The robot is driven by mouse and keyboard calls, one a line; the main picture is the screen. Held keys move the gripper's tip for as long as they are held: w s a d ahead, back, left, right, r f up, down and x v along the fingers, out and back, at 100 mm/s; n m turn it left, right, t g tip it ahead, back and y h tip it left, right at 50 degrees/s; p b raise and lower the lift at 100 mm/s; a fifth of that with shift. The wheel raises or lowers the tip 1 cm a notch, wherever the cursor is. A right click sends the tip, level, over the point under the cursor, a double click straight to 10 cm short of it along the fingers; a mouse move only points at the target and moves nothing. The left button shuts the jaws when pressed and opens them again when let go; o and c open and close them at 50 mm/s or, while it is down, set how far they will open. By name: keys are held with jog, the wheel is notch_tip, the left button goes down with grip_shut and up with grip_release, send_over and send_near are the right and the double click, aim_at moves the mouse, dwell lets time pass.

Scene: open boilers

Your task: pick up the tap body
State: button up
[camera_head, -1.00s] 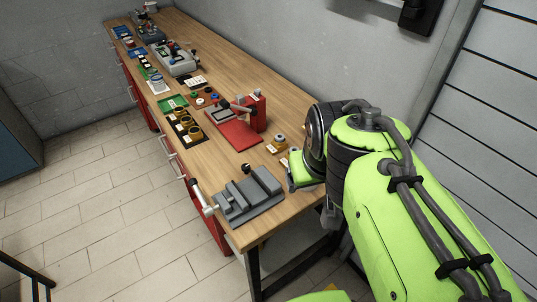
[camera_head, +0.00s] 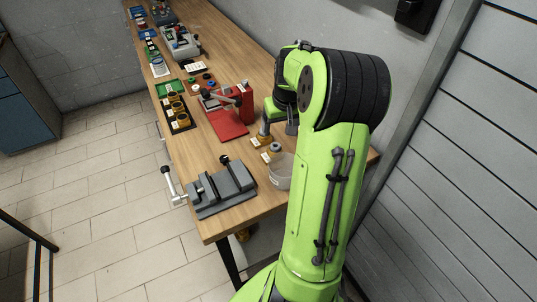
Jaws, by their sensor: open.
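Two small brass-coloured pieces stand on the bench near its right side, just below my gripper in the picture. One brass piece (camera_head: 262,140) is by a pale card, and a second piece with a grey top (camera_head: 274,148) is close to its right. Either may be the tap body; they are too small to tell. My gripper (camera_head: 280,127) is open beside and above them, partly hidden by my green arm. I see no piece between its fingers, and cannot tell whether it touches anything.
A clear tub (camera_head: 280,172) stands near the bench's front right, beside my arm. A grey vise (camera_head: 222,188) is at the front edge. A red press (camera_head: 228,117) is left of my gripper. Trays of parts (camera_head: 178,113) line the left side. The wall bounds the right.

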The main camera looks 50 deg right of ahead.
send_over(276, 146)
jog(key=s, duration=0.1)
notch_tip(276, 146, down, 6)
jog(key=shift+a+f+b, duration=0.1)
jog(key=shift+b, duration=0.25)
jog(key=x, duration=0.4)
jog(key=shift+a+f+b, duration=0.25)
jog(key=shift+f+b, duration=0.15)
jog(key=shift+f, duration=0.1)
jog(key=shift+w+d+f, duration=0.1)
jog(key=shift+f, duration=0.2)
jog(key=shift+c, duration=0.6)
jog(key=shift+r, duration=0.1)
jog(key=c, duration=1.3)
